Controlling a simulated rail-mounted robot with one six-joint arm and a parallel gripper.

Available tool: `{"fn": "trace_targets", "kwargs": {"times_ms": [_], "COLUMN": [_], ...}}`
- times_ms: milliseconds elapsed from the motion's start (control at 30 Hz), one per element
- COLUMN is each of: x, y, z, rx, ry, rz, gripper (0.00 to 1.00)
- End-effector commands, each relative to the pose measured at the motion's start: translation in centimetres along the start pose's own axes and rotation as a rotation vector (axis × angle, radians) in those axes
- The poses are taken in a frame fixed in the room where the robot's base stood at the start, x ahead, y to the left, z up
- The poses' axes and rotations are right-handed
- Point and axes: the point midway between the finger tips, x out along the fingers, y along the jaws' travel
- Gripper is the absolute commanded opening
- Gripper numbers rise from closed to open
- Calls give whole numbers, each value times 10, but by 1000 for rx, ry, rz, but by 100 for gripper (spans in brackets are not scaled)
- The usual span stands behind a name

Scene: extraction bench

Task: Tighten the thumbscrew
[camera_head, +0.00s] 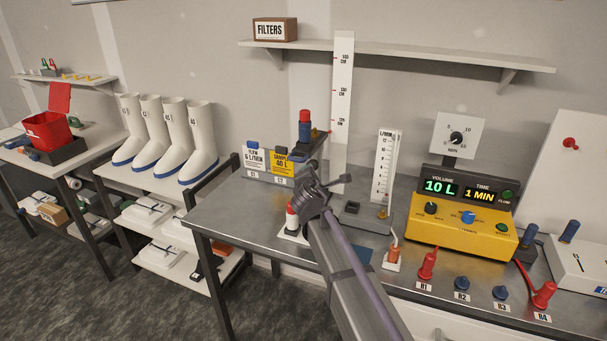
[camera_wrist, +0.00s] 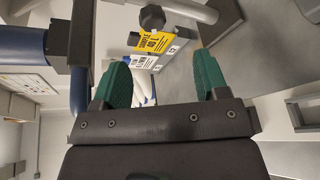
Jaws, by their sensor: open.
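In the wrist view, a dark faceted knob (camera_wrist: 152,18), which looks like the thumbscrew, shows at the top centre beside a pale grey post (camera_wrist: 190,9). My gripper (camera_wrist: 163,80) is open, its two green fingers wide apart with nothing between them. The knob lies beyond the fingertips and apart from them. In the head view, my gripper (camera_head: 313,178) is beside the height-ruled stand (camera_head: 341,100), below a dark holder with a red-topped blue sampler (camera_head: 305,128). My arm and gripper hide part of the stand there, and I cannot clearly pick out the knob.
Yellow and white cards (camera_head: 284,164) stand left of my gripper. A flowmeter (camera_head: 386,165) and a yellow pump box (camera_head: 462,230) are to the right. Red and blue plugs (camera_head: 427,265) line the front right. The bench (camera_head: 228,213) is bare at its front left.

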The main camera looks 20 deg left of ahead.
Motion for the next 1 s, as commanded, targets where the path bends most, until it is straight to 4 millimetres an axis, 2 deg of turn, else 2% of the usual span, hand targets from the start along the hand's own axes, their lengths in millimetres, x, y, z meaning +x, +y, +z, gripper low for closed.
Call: {"fn": "trace_targets", "kwargs": {"times_ms": [133,367,567,800,900,1000], "x": [-1,4,39,99,114,119], "y": [7,6,7,8,10,10], "z": [-2,-3,-5,-6,-5,-4], "rx": [-97,-104,-102,-101,-101,-101], "ry": [11,11,11,10,11,11], "rz": [43,41,40,39,39,39], "gripper": [67,67,67,67,67,67]}}
